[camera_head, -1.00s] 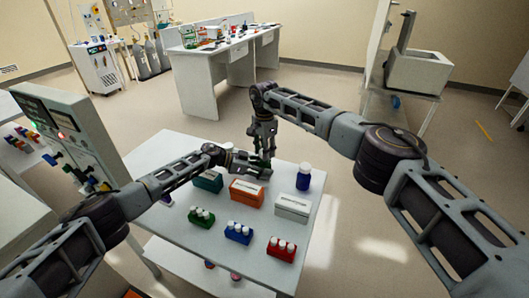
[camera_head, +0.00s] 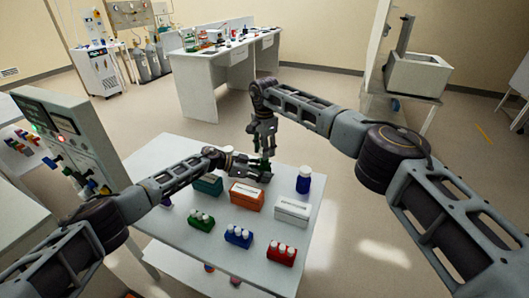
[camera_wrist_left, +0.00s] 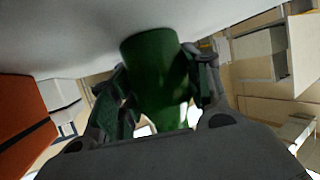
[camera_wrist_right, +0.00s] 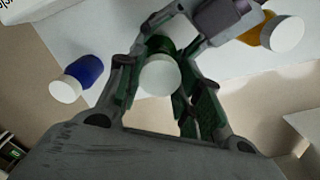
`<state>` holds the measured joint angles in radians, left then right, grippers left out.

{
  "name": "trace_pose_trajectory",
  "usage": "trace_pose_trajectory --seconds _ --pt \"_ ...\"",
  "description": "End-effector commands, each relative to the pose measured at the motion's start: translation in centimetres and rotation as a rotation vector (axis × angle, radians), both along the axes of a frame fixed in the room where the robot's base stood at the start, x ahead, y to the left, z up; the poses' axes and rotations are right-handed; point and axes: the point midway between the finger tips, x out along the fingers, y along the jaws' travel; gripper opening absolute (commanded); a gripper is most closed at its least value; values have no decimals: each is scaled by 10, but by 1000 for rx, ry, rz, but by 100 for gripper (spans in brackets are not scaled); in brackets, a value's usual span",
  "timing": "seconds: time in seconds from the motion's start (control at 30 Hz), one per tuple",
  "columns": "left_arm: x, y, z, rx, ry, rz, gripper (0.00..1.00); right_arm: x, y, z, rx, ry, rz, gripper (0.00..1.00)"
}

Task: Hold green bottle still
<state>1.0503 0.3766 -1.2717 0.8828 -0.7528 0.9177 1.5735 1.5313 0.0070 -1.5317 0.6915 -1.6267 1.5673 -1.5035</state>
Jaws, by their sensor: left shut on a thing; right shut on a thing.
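The green bottle (camera_wrist_left: 153,72) stands on the white table, mostly hidden by both grippers in the head view. My left gripper (camera_head: 258,169) is shut around its green body from the side; its fingers flank the bottle in the left wrist view. My right gripper (camera_head: 263,148) comes down from above. In the right wrist view its fingers close around the bottle's white cap (camera_wrist_right: 160,76), with green showing just beyond it. The exact finger contact on the cap is hard to see.
A blue bottle (camera_head: 304,184) with a white cap stands to the right. Teal (camera_head: 208,187), orange (camera_head: 246,198) and white (camera_head: 292,209) boxes stand close in front. Green (camera_head: 200,223), blue (camera_head: 238,239) and red (camera_head: 281,255) racks with white-capped vials sit nearer. An orange bottle (camera_wrist_right: 268,36) shows in the right wrist view.

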Motion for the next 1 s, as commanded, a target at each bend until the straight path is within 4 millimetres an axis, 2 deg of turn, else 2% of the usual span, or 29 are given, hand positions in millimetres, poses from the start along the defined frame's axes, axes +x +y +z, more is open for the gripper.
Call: trace_pose_trajectory --seconds 0.23,0.57,0.6,0.77,1.0 --pt "0 1 0 1 0 1 0 0 0 21 1 -1 0 7" --pt "0 1 0 1 0 1 0 0 0 25 0 0 0 7" --pt "0 1 0 1 0 1 53 0 0 25 0 0 0 7" --pt "0 0 0 0 0 1 73 0 0 25 0 0 0 7" --pt "0 0 0 0 0 0 73 0 0 25 0 0 0 7"
